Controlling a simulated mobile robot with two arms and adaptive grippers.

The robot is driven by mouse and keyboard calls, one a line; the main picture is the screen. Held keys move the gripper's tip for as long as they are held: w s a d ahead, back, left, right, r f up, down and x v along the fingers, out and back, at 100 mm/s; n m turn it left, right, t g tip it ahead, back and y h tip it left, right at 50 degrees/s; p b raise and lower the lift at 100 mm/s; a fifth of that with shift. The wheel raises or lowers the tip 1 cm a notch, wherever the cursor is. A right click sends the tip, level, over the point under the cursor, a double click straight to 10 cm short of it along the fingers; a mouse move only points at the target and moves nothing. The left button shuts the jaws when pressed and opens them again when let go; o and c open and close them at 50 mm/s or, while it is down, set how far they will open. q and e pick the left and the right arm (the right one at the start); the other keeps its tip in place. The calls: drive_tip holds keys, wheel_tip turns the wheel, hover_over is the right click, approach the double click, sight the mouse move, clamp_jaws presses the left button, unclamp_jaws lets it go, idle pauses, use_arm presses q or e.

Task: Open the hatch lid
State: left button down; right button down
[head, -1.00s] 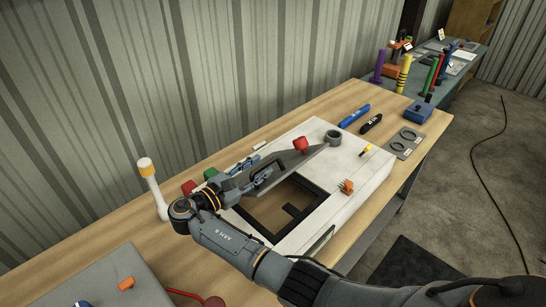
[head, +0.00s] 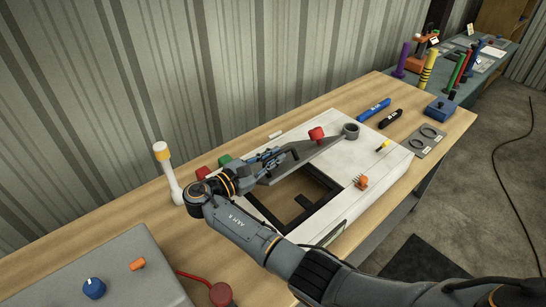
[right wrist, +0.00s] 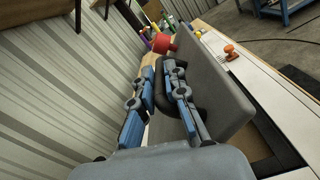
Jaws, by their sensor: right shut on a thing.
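The hatch lid (head: 305,152) is a flat grey panel, raised and standing tilted above the dark-framed square opening (head: 257,220) in a white box. In the right wrist view the lid (right wrist: 222,85) is a broad grey plate at the right of the fingers. My right gripper (head: 272,163) is at the lid's wall-facing side. In the right wrist view its blue and grey fingers (right wrist: 160,92) are shut on the lid's black handle (right wrist: 161,98). The handle is partly hidden by the fingers. My left gripper is not in view.
A white post with an orange band (head: 161,152) stands beside my right wrist. The corrugated wall is close behind.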

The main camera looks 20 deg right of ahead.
drive_tip(key=w+a+r+b, duration=0.2)
drive_tip(key=w+r+b, duration=0.1)
drive_tip(key=w+b, duration=0.2)
drive_tip(key=w+a+r+n+b, duration=0.1)
drive_tip(key=w+a+r+b, duration=0.1)
drive_tip(key=w+b, duration=0.3)
drive_tip(key=shift+w+r+b, duration=0.35)
drive_tip(key=shift+r+b, duration=0.15)
drive_tip(key=shift+b, duration=0.1)
drive_tip(key=c, duration=1.4)
unclamp_jaws()
drive_tip(key=shift+d, duration=0.1)
drive_tip(key=shift+o, duration=0.2)
drive_tip(key=shift+w, duration=0.15)
wheel_tip(320, 180, up, 10)
